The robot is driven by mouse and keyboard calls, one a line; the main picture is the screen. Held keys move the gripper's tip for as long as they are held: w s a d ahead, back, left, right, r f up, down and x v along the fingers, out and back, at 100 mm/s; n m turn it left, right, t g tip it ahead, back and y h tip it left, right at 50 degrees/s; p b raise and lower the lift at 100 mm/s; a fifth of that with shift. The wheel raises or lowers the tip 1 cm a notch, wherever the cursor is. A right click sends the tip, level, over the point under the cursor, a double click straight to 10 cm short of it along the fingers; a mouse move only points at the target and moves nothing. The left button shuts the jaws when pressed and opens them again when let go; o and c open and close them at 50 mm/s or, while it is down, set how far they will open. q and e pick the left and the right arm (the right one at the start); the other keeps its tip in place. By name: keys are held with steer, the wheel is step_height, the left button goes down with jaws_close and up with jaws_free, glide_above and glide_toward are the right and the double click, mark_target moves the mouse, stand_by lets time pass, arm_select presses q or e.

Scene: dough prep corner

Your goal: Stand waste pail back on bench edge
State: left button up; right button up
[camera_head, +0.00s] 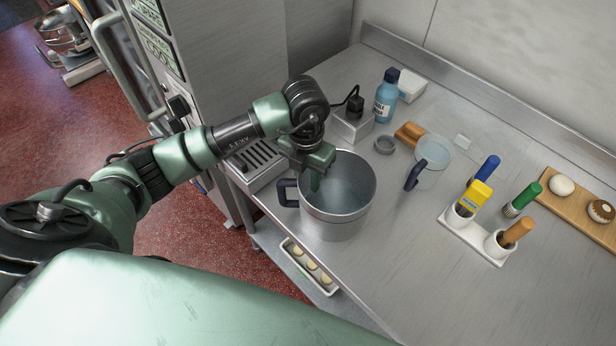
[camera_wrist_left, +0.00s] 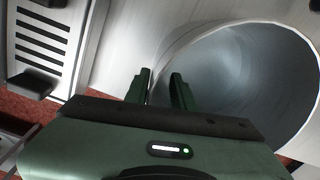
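The waste pail (camera_head: 352,221), a grey metal bucket with a dark side handle (camera_head: 287,193), stands upright at the bench's front edge. It is open and looks empty. My left gripper (camera_head: 318,178) points down at the pail's near-left rim, beside the handle. In the left wrist view the fingers (camera_wrist_left: 161,88) are apart, with the rim of the pail (camera_wrist_left: 190,35) passing between them and one finger over the inside. A gap shows between the fingertips. Whether either finger touches the wall is hidden. My right gripper is not in view.
A slotted tray (camera_head: 262,165) adjoins the pail's left.

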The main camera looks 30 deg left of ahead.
arm_select(q)
steer(key=shift+r, duration=0.1)
steer(key=shift+r, duration=0.2)
step_height(320, 180, up, 6)
steer(key=shift+w+r+b, duration=0.1)
steer(key=shift+r+b, duration=0.05)
steer(key=shift+b, duration=1.1)
steer(key=shift+a+r, duration=0.15)
steer(key=shift+r, duration=2.6)
steer(key=shift+f, duration=0.1)
